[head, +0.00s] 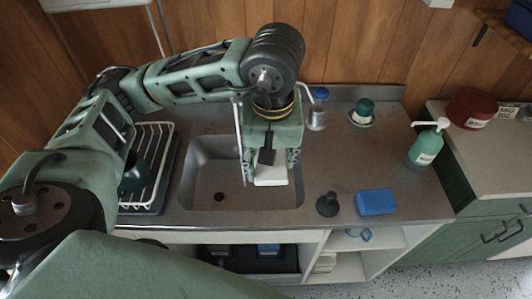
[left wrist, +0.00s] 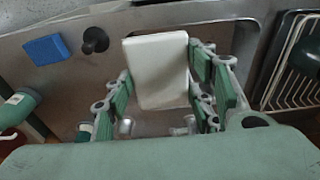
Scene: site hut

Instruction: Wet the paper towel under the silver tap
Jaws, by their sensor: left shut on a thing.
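My left gripper (head: 272,172) hangs over the right part of the steel sink (head: 212,172), pointing down. It is shut on a white folded paper towel (head: 270,177). The towel shows as a pale rounded slab between the fingers in the left wrist view (left wrist: 158,70). A silver upright fitting (head: 316,118) stands behind the sink, just right of the gripper; it may be part of the tap. My arm and gripper hide the area behind them, so the spout and any water cannot be made out. My right gripper is not in view.
Right of the sink are a dark plunger-like item (head: 327,205), a blue sponge (head: 376,202), a green-topped item (head: 363,110) and a green pump bottle (head: 425,148). A white dish rack (head: 150,160) stands left. The basin's left part is clear.

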